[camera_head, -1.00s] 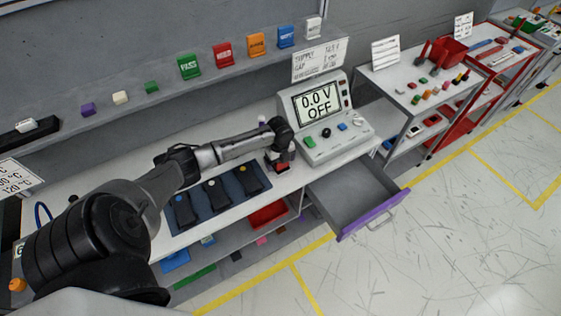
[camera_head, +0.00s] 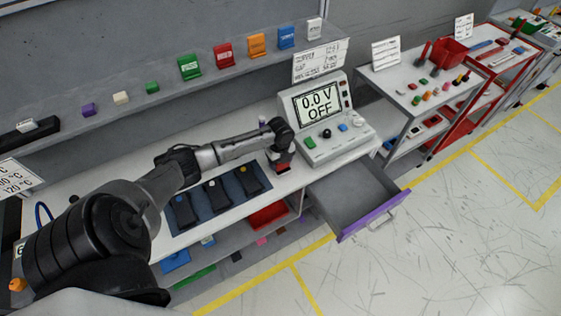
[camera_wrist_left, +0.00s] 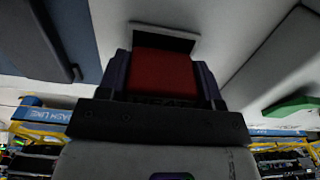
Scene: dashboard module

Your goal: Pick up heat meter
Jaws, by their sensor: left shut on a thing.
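The heat meter (camera_wrist_left: 163,75) is a red block with partly visible lettering that reads like "HEAT" in the left wrist view. A dark plate shows at its far end. My left gripper (camera_wrist_left: 163,85) has a finger on each side of it and is shut on it. In the head view my left gripper (camera_head: 281,158) points down at the bench, just left of the white console, with a little red showing at its tips. Whether the block still touches the bench is hard to tell. My right gripper is out of view.
The white console (camera_head: 325,115) reads "0.0 V OFF". A blue mat (camera_head: 208,224) with several dark devices lies left of the gripper. An open drawer (camera_head: 345,195) with a purple front juts out below. A shelf (camera_head: 130,108) with coloured blocks runs behind.

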